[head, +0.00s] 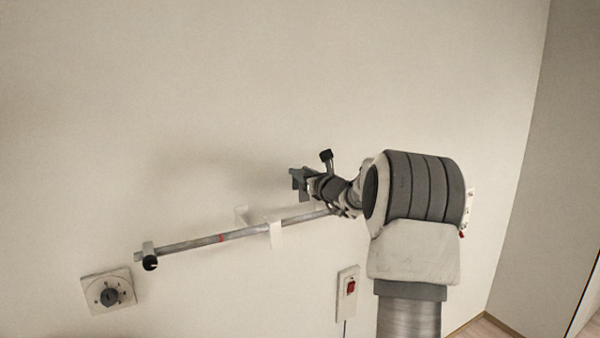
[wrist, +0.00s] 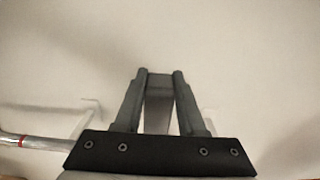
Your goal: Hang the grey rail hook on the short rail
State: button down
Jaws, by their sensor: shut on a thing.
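My gripper (head: 309,184) is at the wall, shut on the grey rail hook (head: 297,178). In the wrist view the hook (wrist: 158,90) sits between the two dark fingertips (wrist: 160,74). The short rail (head: 185,243) is a grey metal bar with a red mark, running along the wall from lower left up to beneath my gripper. In the head view the hook appears above the rail's right part, with a gap between them. My arm and gripper hide the rail's right end. In the wrist view the rail (wrist: 48,144) shows at the left; the gripper body hides the rest.
A white hook-shaped piece (head: 275,236) is on the rail, left of my gripper. A black knob (head: 150,263) is at the rail's left end. The wall above is bare.

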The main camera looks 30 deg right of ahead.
jog(key=shift+f+b, duration=0.1)
jog(key=shift+b, duration=0.3)
jog(key=b, duration=0.6)
send_over(302, 216)
notch_tip(302, 216, down, 6)
jog(key=shift+r, duration=0.2)
jog(key=shift+b, duration=0.65)
dwell(1.4)
jog(key=shift+f+b, duration=3.35)
jog(key=shift+b, duration=0.15)
jog(key=shift+c, duration=2.1)
grip_release()
jog(key=s+a+b, duration=0.1)
jog(key=s+b, duration=0.1)
jog(key=s, duration=1.5)
jog(key=shift+s, duration=0.2)
